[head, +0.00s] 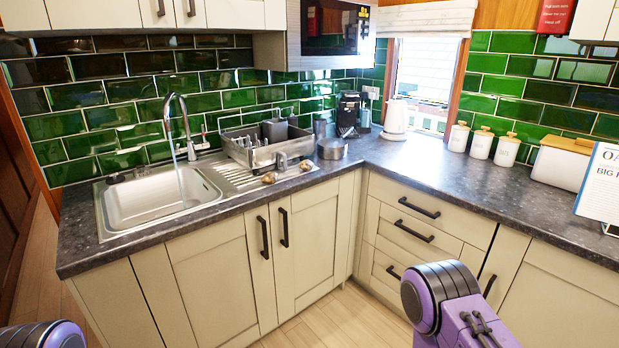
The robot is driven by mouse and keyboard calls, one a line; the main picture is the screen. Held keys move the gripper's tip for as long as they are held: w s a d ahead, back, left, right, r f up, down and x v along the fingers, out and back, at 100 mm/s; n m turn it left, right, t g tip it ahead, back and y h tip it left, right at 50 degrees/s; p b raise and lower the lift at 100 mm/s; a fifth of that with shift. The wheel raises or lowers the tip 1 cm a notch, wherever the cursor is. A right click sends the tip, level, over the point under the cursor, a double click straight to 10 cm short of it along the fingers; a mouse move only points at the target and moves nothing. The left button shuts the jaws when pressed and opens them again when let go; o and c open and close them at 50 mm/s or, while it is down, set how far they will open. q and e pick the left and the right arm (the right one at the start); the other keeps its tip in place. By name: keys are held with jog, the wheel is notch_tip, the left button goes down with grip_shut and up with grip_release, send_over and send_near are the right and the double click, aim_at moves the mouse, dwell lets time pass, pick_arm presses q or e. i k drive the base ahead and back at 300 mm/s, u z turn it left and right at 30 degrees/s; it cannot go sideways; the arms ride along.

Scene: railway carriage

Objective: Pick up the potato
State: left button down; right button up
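Two small brown lumps that look like potatoes lie near the front edge of the counter, right of the sink. One potato (269,178) is by the drainboard's front corner. The other brown lump (306,165) lies a little to its right, beside the dish rack. They are small, so I cannot be certain what each is. Parts of my two purple arms show at the bottom left and bottom right. Neither gripper is in view, and both arm parts are well apart from the lumps.
The sink (120,214) has its tap running. A dish rack (245,152) stands behind the lumps, and a metal pot (332,149) stands in the corner. A white kettle (396,120), several canisters and a bread bin (563,164) line the right counter. The right counter's front is clear.

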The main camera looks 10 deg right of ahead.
aim_at(307, 165)
jog(key=u, duration=0.05)
jog(key=k, duration=0.7)
jog(key=z, duration=0.85)
jog(key=i, duration=1.7)
jog(key=u, duration=0.55)
